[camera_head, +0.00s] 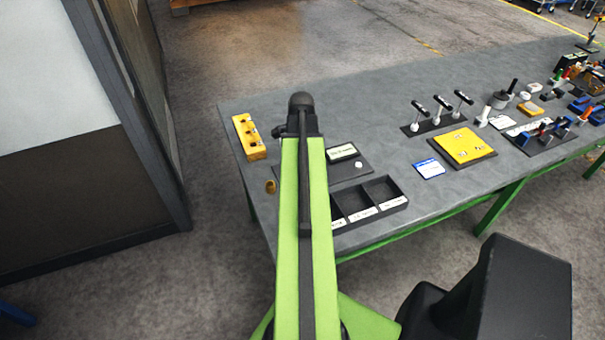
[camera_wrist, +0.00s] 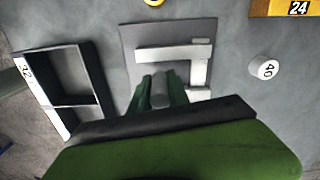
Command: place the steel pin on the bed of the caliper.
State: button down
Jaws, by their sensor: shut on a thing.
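In the wrist view, my gripper (camera_wrist: 160,80) has two green fingers shut on a grey cylinder, the steel pin (camera_wrist: 160,95). The pin is over the near part of a grey plate (camera_wrist: 133,45). The caliper (camera_wrist: 203,65), a pale angular piece with a long bar and a side arm, lies on this plate, just beyond and to the right of the pin. Whether the pin touches the plate or caliper cannot be told. In the head view, my arm hides the gripper and pin; a dark plate with a small display (camera_head: 342,152) shows beside the arm.
A black compartment tray (camera_head: 395,185) stands near the bench's front edge, also left in the wrist view (camera_wrist: 97,75). A yellow block (camera_head: 248,137) is at the bench's left end. A white round piece marked 40 (camera_wrist: 265,70) stands right of the caliper. A yellow board (camera_head: 465,142) lies farther right.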

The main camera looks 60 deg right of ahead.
notch_tip(320, 180, down, 4)
jog(key=b, duration=0.3)
jog(key=shift+f+b, duration=0.15)
jog(key=shift+b, duration=0.2)
jog(key=shift+r, duration=0.25)
jog(key=shift+f, duration=0.2)
jog(key=c, duration=1.3)
grip_release()
jog(key=shift+o, duration=0.2)
jog(key=shift+r, duration=0.1)
notch_tip(320, 180, up, 12)
jog(key=p, duration=1.2)
jog(key=shift+r+p, duration=0.25)
jog(key=shift+p, duration=0.15)
jog(key=shift+f, duration=0.15)
